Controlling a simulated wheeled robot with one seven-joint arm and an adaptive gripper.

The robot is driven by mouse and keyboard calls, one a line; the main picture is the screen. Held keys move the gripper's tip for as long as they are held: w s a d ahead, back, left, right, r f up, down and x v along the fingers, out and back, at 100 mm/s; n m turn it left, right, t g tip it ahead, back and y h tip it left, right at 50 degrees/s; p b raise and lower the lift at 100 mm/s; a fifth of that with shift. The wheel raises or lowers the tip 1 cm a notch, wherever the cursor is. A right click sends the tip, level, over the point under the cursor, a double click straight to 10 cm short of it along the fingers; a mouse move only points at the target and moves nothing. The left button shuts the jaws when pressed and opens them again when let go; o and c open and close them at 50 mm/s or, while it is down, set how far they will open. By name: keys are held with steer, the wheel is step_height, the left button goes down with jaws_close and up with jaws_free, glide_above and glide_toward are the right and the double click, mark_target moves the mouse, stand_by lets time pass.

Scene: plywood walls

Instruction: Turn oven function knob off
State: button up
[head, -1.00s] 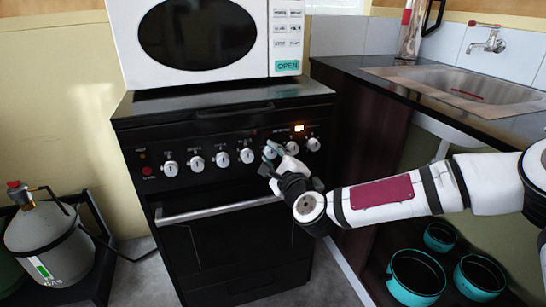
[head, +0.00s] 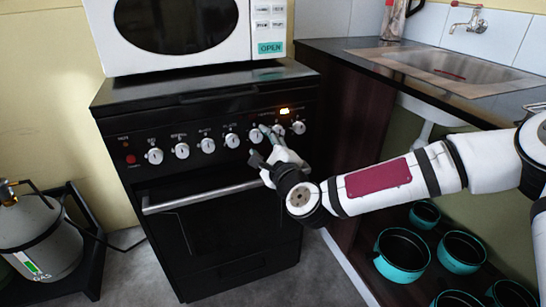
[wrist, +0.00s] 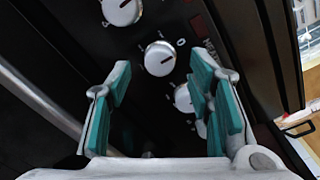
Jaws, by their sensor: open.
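The black oven (head: 225,230) has a row of white round knobs on its front panel. My gripper (head: 268,132) is at the right part of this row, its fingertips close to the panel. In the wrist view my gripper (wrist: 160,66) is open, with teal-padded fingers on either side. Another knob (wrist: 120,10) is at the upper left and one (wrist: 185,97) is partly behind the right finger. I cannot read which knob is the oven function, or tell whether I touch one.
A white microwave (head: 180,50) stands on the oven. The silver oven door handle (head: 200,197) runs below the knobs. A counter with a sink (head: 440,68) is on the right, with teal pots (head: 400,255) below. A gas cylinder (head: 45,240) stands at the left.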

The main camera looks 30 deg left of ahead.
steer(key=v, duration=0.9)
